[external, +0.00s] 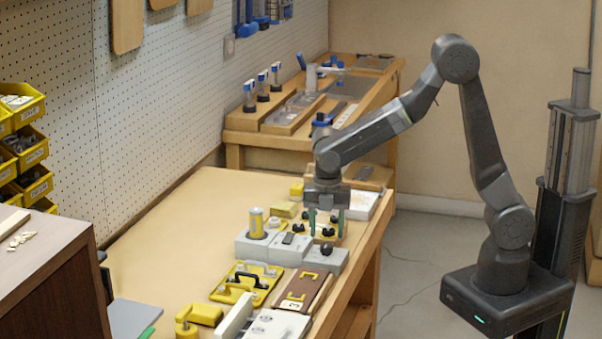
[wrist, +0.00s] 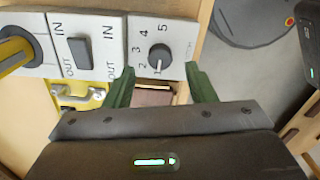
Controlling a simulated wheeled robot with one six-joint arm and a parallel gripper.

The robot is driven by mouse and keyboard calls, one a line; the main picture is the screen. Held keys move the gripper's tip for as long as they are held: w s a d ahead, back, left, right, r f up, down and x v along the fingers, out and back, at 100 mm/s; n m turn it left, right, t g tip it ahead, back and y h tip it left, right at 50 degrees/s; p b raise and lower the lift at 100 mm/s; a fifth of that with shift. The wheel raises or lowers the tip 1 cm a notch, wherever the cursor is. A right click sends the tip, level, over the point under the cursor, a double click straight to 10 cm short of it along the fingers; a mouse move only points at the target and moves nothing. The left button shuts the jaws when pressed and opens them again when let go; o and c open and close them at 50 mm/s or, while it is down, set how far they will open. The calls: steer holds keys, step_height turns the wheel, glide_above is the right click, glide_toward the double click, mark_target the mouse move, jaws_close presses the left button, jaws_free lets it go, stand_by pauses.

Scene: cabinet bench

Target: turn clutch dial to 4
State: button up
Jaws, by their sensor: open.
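The clutch dial (wrist: 159,57) is a round black knob on a light grey block (wrist: 178,36) with the numbers 1 to 5 around it. Its pale mark seems to point towards 1. In the external view a black knob (external: 326,249) sits on the front right grey block, which appears to be this dial. My gripper (wrist: 159,68) is open, with its two green fingers apart and nothing between them. The fingertips lie either side of the dial's lower edge in the wrist view; their height above it is unclear. In the external view my gripper (external: 326,228) points down over the blocks.
A grey block with a dark IN/OUT slider (wrist: 79,54) adjoins the dial block. Beyond it stands a yellow cylinder (external: 257,222). Yellow plates with handles (external: 247,281) and a brown board (external: 303,291) lie nearer the front. The bench's left part (external: 175,245) is clear.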

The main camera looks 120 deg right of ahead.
mark_target(326, 245)
steer(key=shift+f, duration=1.95)
steer(key=c, duration=1)
steer(key=shift+o, duration=0.2)
